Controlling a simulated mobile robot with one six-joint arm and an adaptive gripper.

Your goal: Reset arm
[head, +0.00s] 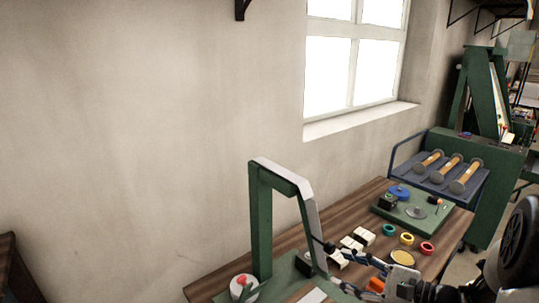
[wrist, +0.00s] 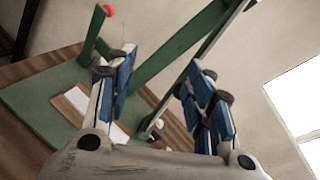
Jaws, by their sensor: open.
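My gripper (head: 335,266) is at the lower right of the head view, above the wooden table (head: 228,282) and just right of a green frame (head: 262,225). In the wrist view my gripper (wrist: 160,68) shows two blue-padded fingers spread apart. Nothing is between them, and it is open and empty. Behind the fingers are a green base plate (wrist: 45,105) and a green slanted post (wrist: 180,75).
Several white blocks (head: 363,235) and coloured rings (head: 407,239) lie right of the frame. A green board (head: 412,212) and a blue tray (head: 440,182) with hammer-like tools stand farther back. The wall is behind.

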